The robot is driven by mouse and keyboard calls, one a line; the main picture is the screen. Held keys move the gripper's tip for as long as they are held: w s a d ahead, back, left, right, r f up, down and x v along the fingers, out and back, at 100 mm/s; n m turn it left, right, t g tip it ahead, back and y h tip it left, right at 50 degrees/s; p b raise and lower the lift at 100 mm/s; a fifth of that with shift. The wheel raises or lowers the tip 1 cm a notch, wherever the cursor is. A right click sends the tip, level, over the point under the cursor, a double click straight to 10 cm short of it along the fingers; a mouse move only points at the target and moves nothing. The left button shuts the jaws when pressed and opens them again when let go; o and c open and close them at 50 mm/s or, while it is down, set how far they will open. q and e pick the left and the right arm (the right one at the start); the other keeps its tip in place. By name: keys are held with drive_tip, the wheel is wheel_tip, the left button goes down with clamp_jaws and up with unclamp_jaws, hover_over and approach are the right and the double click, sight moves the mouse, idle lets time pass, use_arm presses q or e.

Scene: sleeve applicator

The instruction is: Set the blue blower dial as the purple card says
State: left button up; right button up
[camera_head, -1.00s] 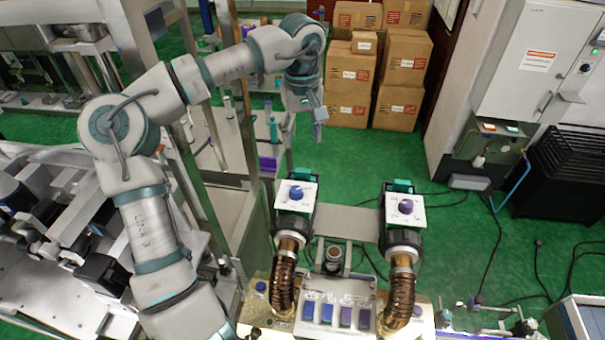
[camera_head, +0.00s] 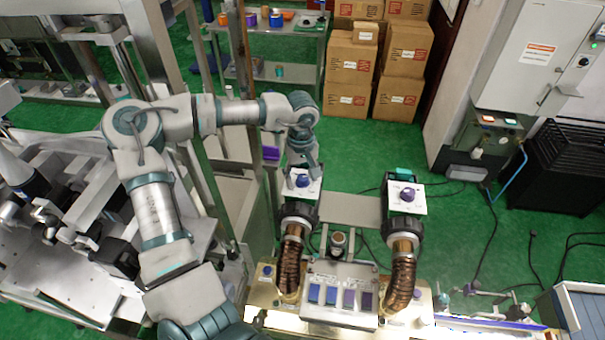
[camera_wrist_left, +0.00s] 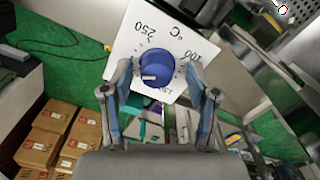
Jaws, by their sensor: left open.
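The blue blower dial (camera_head: 302,181) sits on a white plate atop the left blower. The purple dial (camera_head: 407,194) is on the right blower. Blue and purple cards stand on the front box, including a purple card (camera_head: 365,301); their text is unreadable. My right gripper is out of view.
Two ribbed brown hoses (camera_head: 402,272) rise to the blowers beside the metal box (camera_head: 340,318). A metal post frame stands close left of the left blower. Cardboard boxes (camera_head: 350,70) are stacked behind. Green floor is free between boxes and blowers.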

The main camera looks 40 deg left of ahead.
use_arm(q)
drive_tip(key=shift+w+a+f, duration=0.2)
drive_tip(key=shift+a, duration=0.25)
drive_tip(key=shift+c, duration=0.8)
drive_tip(key=shift+d, duration=0.15)
drive_tip(key=c, duration=0.4)
drive_tip(key=shift+d+r, duration=0.1)
drive_tip(key=shift+d, duration=0.35)
clamp_jaws()
drive_tip(key=shift+a, duration=0.1)
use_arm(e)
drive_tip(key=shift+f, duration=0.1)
